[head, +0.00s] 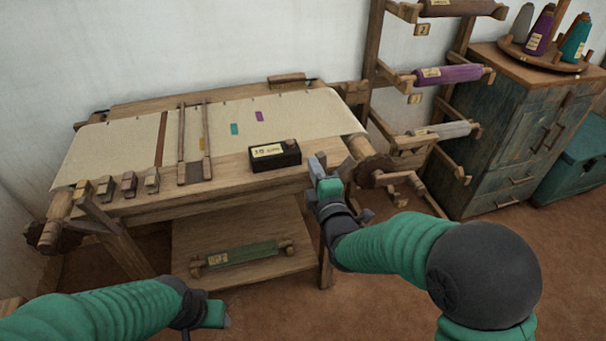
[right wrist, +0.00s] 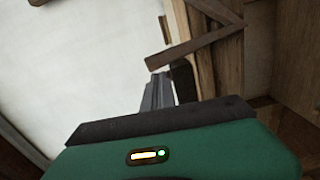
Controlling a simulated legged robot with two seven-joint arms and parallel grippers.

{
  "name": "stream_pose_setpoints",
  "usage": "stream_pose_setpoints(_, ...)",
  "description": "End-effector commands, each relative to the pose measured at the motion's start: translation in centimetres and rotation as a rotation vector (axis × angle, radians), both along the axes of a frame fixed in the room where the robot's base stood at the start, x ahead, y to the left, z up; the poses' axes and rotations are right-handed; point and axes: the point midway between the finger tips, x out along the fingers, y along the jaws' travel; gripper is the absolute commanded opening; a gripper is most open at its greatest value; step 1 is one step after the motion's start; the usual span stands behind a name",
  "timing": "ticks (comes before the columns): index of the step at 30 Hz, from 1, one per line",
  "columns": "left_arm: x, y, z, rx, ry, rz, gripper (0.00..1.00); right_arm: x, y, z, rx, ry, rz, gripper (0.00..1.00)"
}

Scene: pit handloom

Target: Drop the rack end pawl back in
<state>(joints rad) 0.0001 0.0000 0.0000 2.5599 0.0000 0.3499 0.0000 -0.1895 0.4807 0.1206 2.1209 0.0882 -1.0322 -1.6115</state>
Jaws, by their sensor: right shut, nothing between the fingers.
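A toothed dark wooden wheel (head: 374,170) sits on the right end of the loom's front beam, with a wooden crank handle (head: 402,178) beside it. I cannot pick out the pawl for certain in the head view. In the right wrist view a brown wooden bar (right wrist: 208,44) slants just past my fingertips; I cannot tell whether it is the pawl. My right gripper (head: 316,168) is shut and empty, left of the wheel near the loom's front right corner. In the right wrist view its fingers (right wrist: 160,88) point toward the bar. My left gripper (head: 222,318) is low in front; its jaws are unclear.
A black labelled box (head: 274,155) sits on the loom's front board. Pale cloth (head: 310,115) spans the loom. A rack with yarn rolls (head: 450,75) and a green cabinet (head: 515,130) stand at right. A green roll (head: 243,254) lies on the lower shelf.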

Motion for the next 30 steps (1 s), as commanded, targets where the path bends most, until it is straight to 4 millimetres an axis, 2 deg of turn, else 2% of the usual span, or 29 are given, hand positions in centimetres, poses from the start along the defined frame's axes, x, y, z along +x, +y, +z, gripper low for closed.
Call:
stream_pose_setpoints(10, 0.0, 0.0, -0.3, 0.000, 0.000, 0.000, 0.52, 0.8, -3.2, 0.6, 0.246, 0.065, -0.003, 0.00)
stream_pose_setpoints(18, 0.0, 0.0, -0.5, 0.000, 0.000, 0.000, 0.52, 1.1, -4.4, 0.7, 0.241, 0.064, -0.001, 0.00)
stream_pose_setpoints(30, 0.0, 0.0, -0.5, 0.000, 0.000, 0.000, 0.52, 1.3, -5.0, 0.7, 0.241, 0.065, -0.006, 0.00)
